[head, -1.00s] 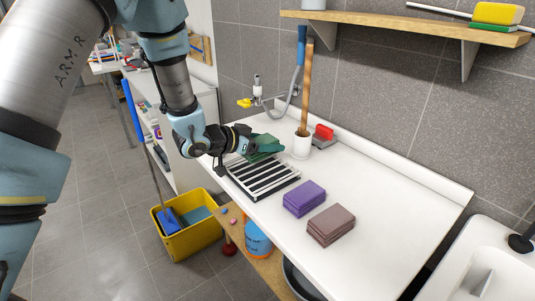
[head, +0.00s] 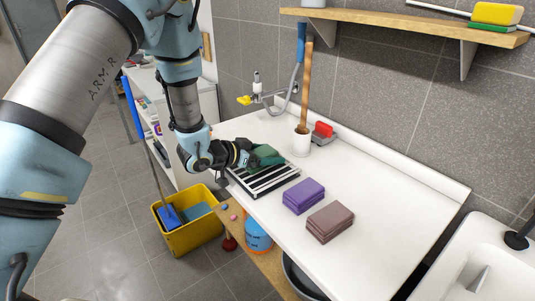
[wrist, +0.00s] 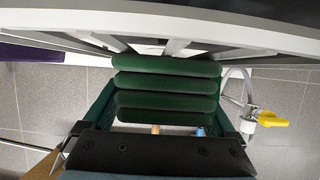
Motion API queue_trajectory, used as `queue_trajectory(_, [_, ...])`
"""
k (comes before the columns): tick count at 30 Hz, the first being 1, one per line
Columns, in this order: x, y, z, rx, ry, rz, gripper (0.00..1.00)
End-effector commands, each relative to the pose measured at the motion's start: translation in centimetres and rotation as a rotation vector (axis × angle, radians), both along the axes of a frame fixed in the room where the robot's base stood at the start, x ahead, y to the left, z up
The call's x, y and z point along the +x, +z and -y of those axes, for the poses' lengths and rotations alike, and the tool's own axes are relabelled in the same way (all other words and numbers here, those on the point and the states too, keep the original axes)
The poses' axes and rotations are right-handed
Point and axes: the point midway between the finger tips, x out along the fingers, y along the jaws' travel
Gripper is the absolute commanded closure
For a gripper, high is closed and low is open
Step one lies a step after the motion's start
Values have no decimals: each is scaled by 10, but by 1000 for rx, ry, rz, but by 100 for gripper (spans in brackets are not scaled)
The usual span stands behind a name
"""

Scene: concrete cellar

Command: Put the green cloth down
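The green cloth (head: 268,155) is a thick folded bundle. It is in my gripper (head: 252,156), over the far end of the black-and-white slatted rack (head: 282,183) on the white counter. In the wrist view the cloth (wrist: 166,88) shows as several stacked green folds between the fingers of my gripper (wrist: 163,105). The rack's pale slats (wrist: 180,46) are right beside it. I cannot tell whether the cloth touches the slats. The gripper is shut on the cloth, and my wrist hides part of the rack.
A tap (head: 257,98) is on the wall. A yellow bucket (head: 196,234) stands on the floor.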

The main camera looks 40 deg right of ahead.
Motion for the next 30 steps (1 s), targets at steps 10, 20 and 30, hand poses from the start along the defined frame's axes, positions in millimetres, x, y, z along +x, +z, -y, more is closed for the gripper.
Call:
queue_trajectory(10, [0,2,0,0,0,0,0])
queue_trajectory(20, [5,19,-45,-2,6,1,0])
queue_trajectory(30, [7,44,-100,-2,3,1,0])
